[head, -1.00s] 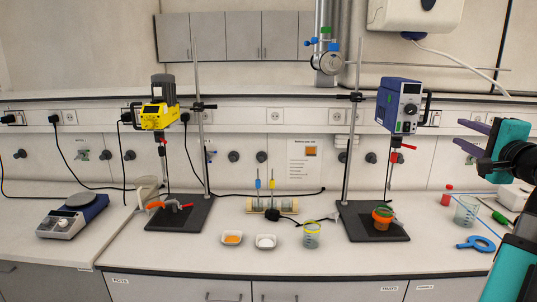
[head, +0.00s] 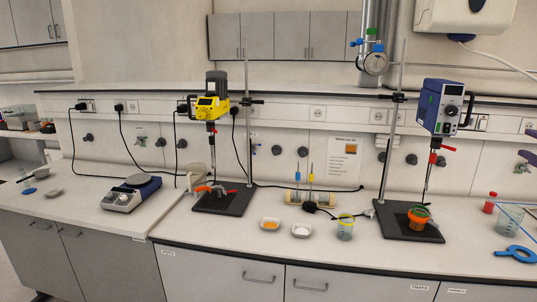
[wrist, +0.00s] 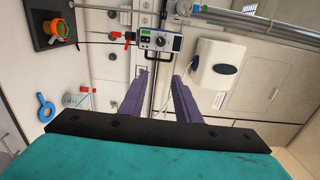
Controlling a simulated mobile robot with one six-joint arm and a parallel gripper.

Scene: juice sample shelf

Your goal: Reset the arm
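My gripper (wrist: 160,75) shows in the wrist view with its two purple fingers apart and nothing between them. It is open and empty. In the wrist view it is raised in front of the wall, with the blue overhead stirrer (wrist: 158,40) beyond the fingertips and a white dispenser (wrist: 216,65) to the right. In the head view only a small part of a purple finger shows at the right edge. The rest of my arm is outside that view.
A clear beaker (head: 508,218) and blue ring tool (head: 517,254) stand at the right. The bench's front middle is clear.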

